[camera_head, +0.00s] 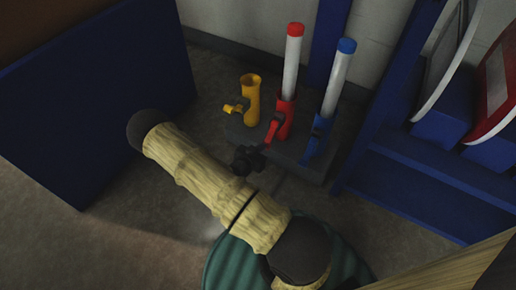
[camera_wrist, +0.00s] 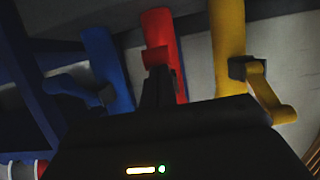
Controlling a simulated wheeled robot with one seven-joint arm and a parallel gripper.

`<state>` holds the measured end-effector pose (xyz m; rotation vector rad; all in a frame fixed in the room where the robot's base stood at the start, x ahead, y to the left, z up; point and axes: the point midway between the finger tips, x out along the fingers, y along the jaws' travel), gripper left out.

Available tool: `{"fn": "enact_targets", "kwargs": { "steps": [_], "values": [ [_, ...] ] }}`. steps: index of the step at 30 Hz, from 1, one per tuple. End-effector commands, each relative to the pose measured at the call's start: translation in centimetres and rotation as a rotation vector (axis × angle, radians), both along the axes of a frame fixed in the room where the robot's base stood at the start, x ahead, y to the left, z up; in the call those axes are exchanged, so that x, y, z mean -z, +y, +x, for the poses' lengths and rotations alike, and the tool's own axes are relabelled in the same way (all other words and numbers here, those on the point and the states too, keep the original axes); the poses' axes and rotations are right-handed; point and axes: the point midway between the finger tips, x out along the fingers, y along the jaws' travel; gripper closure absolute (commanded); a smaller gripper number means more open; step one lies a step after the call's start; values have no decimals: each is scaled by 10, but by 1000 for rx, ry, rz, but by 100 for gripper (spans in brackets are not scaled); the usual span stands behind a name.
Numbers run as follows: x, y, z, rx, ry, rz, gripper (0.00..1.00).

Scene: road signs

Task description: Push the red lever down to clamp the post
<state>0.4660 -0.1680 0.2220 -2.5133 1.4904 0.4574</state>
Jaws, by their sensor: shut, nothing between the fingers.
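The red holder (camera_head: 286,116) stands between two others and carries an upright white post (camera_head: 291,62) with a red cap. Its red lever (camera_head: 271,132) slants down and toward my gripper. My gripper (camera_head: 260,150) is shut and empty, its fingertips right at the lever's lower end. In the wrist view my gripper's fingers (camera_wrist: 159,78) point at the red holder (camera_wrist: 166,45), and the red lever (camera_wrist: 155,57) shows just beyond the tips. The fingers hide part of the lever, and I cannot tell whether they touch it.
A yellow holder (camera_head: 253,101), empty, with its lever sticking out, stands to the left. A blue holder (camera_head: 322,127) with a blue-capped post (camera_head: 338,78) stands to the right. Blue shelving (camera_head: 425,172) with signs is at the right; a blue panel (camera_head: 95,95) is at the left.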

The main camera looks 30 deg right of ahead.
Motion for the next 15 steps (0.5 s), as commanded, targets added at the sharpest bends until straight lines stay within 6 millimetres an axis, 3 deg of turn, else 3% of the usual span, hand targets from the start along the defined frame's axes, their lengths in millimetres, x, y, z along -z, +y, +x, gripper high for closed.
{"fn": "enact_targets", "kwargs": {
  "steps": [15],
  "values": [
    [-3,2,0,-1,3,5,100]
  ]
}}
